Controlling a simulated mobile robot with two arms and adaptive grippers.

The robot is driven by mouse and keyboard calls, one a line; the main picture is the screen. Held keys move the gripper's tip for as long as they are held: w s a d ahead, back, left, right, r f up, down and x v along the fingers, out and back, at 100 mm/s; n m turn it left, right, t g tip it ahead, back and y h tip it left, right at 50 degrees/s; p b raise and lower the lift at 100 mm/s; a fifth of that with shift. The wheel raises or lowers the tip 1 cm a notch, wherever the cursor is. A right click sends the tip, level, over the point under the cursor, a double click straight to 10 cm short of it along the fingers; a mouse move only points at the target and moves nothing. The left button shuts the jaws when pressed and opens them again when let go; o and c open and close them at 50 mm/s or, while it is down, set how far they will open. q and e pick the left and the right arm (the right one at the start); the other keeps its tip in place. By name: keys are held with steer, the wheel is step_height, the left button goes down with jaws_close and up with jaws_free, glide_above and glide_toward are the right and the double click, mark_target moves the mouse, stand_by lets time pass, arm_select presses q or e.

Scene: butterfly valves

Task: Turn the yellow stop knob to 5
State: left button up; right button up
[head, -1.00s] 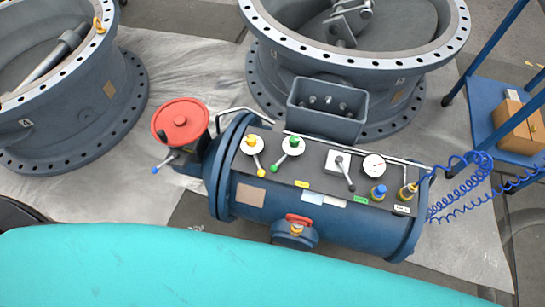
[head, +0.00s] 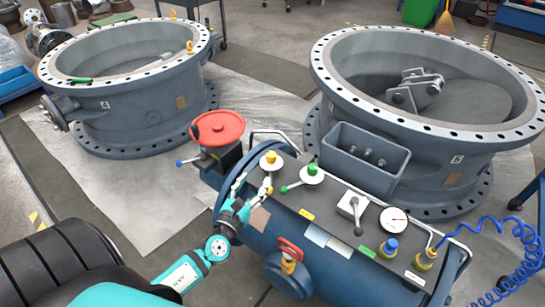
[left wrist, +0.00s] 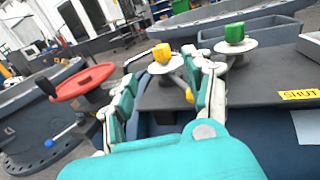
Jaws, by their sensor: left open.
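The yellow knob (head: 270,157) sits on a white disc on the dark panel of the blue cylinder, beside the red handwheel. In the left wrist view the yellow knob (left wrist: 162,53) is upright beyond the fingers, with a lever ending in a yellow ball (left wrist: 189,95). My left gripper (head: 253,184) is open at the panel's near left edge, close in front of the knob. In the left wrist view its fingers (left wrist: 168,75) stand apart with the knob and lever seen between them. I cannot tell whether a finger touches the lever. Numbers on the disc are not readable.
A green knob (head: 312,169) with its own lever stands right of the yellow one. The red handwheel (head: 217,128) stands to the left. A grey lever (head: 354,208), a gauge (head: 393,221) and a blue knob (head: 390,246) lie further right. Large valve rings stand behind.

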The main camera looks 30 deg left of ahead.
mark_target(269, 158)
arm_select(q)
steer(key=w, duration=0.2)
steer(key=w+a, duration=0.1)
steer(key=w, duration=0.4)
steer(key=shift+w+a, duration=0.15)
steer(key=shift+w, duration=0.25)
steer(key=w, duration=0.3)
steer(key=shift+w+a+b, duration=0.3)
steer(key=shift+w+a, duration=0.15)
steer(key=shift+w, duration=0.45)
arm_select(e)
steer(key=shift+w+r, duration=0.4)
steer(key=shift+r, duration=0.45)
arm_select(q)
jaws_close()
